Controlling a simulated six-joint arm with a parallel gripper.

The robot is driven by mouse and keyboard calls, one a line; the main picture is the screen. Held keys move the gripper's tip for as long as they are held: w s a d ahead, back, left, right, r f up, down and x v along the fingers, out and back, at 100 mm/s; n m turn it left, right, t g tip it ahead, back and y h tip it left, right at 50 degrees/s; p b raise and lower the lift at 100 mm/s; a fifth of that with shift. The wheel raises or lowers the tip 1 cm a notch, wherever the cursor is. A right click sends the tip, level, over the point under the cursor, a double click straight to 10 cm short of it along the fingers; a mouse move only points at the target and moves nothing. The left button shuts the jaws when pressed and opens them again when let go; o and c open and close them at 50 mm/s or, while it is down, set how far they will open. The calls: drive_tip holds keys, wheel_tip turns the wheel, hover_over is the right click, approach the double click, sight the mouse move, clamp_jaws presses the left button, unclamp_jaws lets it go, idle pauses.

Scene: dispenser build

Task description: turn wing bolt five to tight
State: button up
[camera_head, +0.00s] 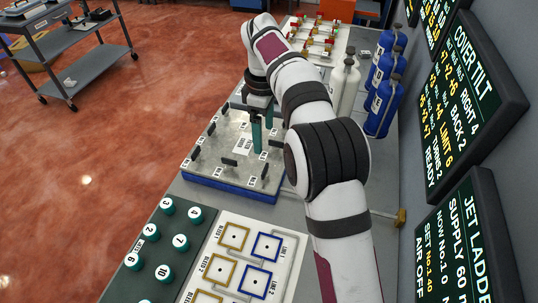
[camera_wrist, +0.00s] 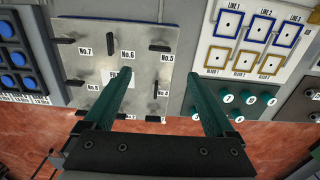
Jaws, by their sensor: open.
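The grey metal plate (camera_head: 213,168) on a blue base carries several black wing bolts with white number labels. In the wrist view, wing bolt five (camera_wrist: 160,48) is at the plate's upper right, just above the label No.5, its wing lying roughly sideways across the picture. My gripper (camera_wrist: 162,76) is open, with two long teal fingers spread wide and nothing seen held. Bolt five shows beyond the fingertips, between their directions. In the head view my gripper (camera_head: 262,138) points down over the plate; the labels are too small there to pick out bolt five.
Other wing bolts, such as those by No.6 (camera_wrist: 127,31) and No.4 (camera_wrist: 163,77), stand close around. Green numbered knobs (camera_head: 180,241) and a board with yellow and blue squares (camera_head: 222,263) lie in front. White bottles (camera_head: 347,88) and blue bottles (camera_head: 381,104) stand behind.

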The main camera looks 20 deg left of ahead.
sight(265, 168)
wheel_tip(265, 168, down, 13)
drive_tip(key=shift+f, duration=0.1)
drive_tip(key=c, duration=1.4)
